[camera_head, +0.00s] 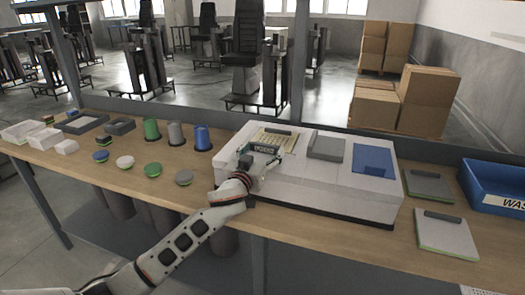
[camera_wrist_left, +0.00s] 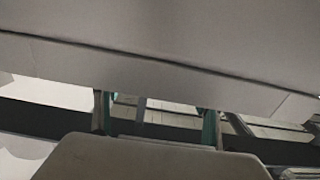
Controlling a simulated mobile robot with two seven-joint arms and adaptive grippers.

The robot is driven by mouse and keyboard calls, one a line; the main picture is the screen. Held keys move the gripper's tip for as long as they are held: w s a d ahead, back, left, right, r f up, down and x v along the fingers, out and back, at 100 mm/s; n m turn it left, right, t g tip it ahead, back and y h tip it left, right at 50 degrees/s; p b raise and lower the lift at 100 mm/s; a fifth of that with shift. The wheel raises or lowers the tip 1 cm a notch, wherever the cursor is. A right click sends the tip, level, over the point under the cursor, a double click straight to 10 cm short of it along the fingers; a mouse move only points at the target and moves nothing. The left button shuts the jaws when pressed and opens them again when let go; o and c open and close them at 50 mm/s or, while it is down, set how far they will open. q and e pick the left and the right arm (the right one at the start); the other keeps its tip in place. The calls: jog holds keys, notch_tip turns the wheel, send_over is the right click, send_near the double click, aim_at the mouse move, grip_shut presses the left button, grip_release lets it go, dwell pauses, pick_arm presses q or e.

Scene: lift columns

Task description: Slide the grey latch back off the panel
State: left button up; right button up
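A long white housing (camera_head: 330,195) stands on the bench. On its top are a beige panel (camera_head: 288,142) with a dark bar along its back edge, a grey raised block (camera_head: 327,147) and a blue panel (camera_head: 374,161). I cannot tell for sure which grey part is the latch. My left gripper (camera_head: 262,157) is over the front of the beige panel and hides part of it. In the left wrist view its two teal-lined fingers (camera_wrist_left: 157,118) stand apart, with pale surfaces visible between them. I cannot tell whether they touch anything. My right gripper is not in view.
Green, grey and blue cylinders (camera_head: 202,138) stand left of the housing, with several round pucks (camera_head: 153,170) in front. Grey plates (camera_head: 446,232) lie to the right, beside a blue bin (camera_head: 490,185). A dark rail (camera_head: 300,125) runs behind the housing.

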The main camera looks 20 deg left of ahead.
pick_arm(q)
jog(key=shift+s+p, duration=0.6)
jog(key=shift+s, duration=0.4)
jog(key=o, duration=1.6)
jog(key=s, duration=1.2)
jog(key=shift+a, duration=0.25)
